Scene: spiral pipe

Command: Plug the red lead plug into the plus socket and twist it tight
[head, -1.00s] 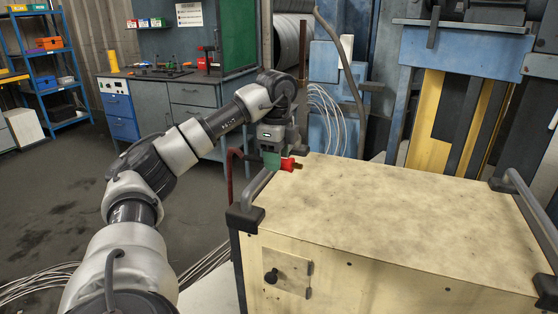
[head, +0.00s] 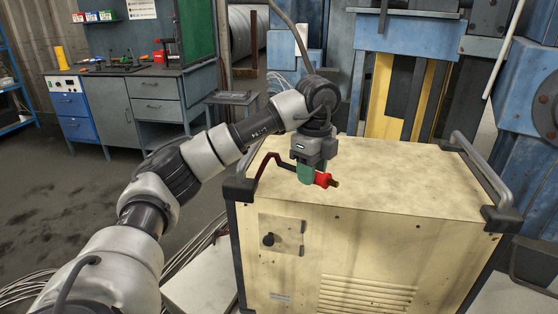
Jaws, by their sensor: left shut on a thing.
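The red lead plug (head: 323,179) has a brass-coloured tip that points right. My left gripper (head: 307,172), with green fingers, is shut on it and points down. The plug is in front of or above the front top edge of the cream machine box (head: 390,190); the exact height is hard to tell. I cannot make out a plus socket. My right gripper is not in view.
The box has a front plate (head: 282,236) with a black knob (head: 268,240), vents below, and a grey rail (head: 478,168) on its right. A grey workbench (head: 150,110) stands behind left. Pale cables lie on the floor at left.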

